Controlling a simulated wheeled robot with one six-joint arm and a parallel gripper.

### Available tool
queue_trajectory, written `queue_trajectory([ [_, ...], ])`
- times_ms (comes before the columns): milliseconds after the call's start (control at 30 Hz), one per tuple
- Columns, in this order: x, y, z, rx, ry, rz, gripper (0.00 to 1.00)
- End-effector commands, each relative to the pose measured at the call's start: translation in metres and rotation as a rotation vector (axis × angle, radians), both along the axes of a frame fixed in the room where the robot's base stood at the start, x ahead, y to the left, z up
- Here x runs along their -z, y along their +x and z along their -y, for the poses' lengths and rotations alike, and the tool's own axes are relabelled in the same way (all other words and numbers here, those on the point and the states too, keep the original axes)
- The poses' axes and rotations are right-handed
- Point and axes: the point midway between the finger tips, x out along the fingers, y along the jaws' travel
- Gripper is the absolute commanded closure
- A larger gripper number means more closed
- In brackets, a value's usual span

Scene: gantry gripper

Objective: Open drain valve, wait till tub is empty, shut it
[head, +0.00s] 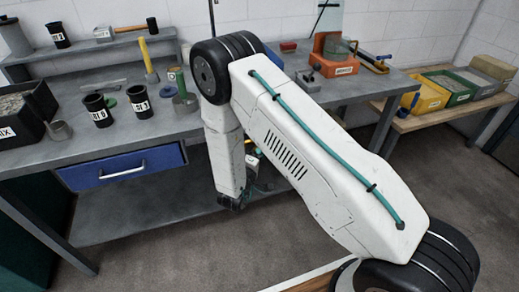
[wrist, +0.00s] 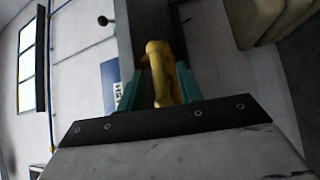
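In the wrist view my gripper (wrist: 160,88) has two teal fingers with a yellow handle-like piece (wrist: 161,72) between them. The yellow piece fills the gap and appears to touch both fingers. It stands in front of a dark grey upright surface. I cannot tell for sure that it is the drain valve's handle, or how it is turned. In the head view my gripper sits low under the workbench edge, mostly hidden behind my arm. No tub or water can be made out with certainty in either view.
A wooden bench (head: 450,112) with coloured bins is at the right. A blue label (wrist: 109,87) shows beside the gripper. Floor at right is clear.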

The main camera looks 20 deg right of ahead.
Motion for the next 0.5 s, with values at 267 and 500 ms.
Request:
queue_trajectory([
  [267,-0.0018,0.0082,0.0098,0.001,0.001,0.001,0.64],
  [500,-0.0017,0.0080,0.0094,0.001,0.001,0.001,0.92],
])
